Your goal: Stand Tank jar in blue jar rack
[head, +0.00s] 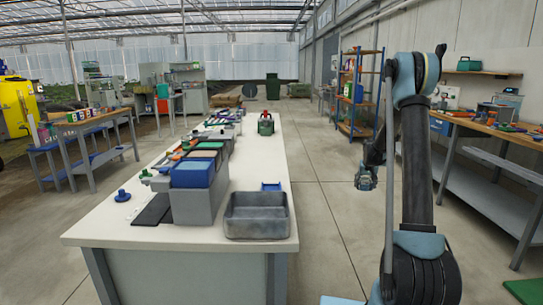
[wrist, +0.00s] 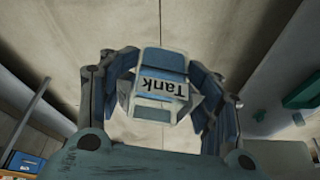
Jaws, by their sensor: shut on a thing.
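My gripper (wrist: 163,98) is shut on the Tank jar (wrist: 160,62), with a finger on each side of it. The jar is pale blue and white, and its "Tank" label reads upside down in the wrist view. In the head view my gripper (head: 366,178) hangs over the floor, to the right of the white-topped table and apart from it. The jar is too small there to make out clearly. A small blue holder (head: 271,187) stands on the table behind the grey bin, partly hidden; it looks like the blue jar rack, but its slots cannot be made out.
The grey bin (head: 257,224) sits at the table's (head: 140,232) near right corner. Left of it stands a grey box (head: 196,203) with blue and green contents. A green and red can (head: 265,126) stands farther back. The aisle floor is clear.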

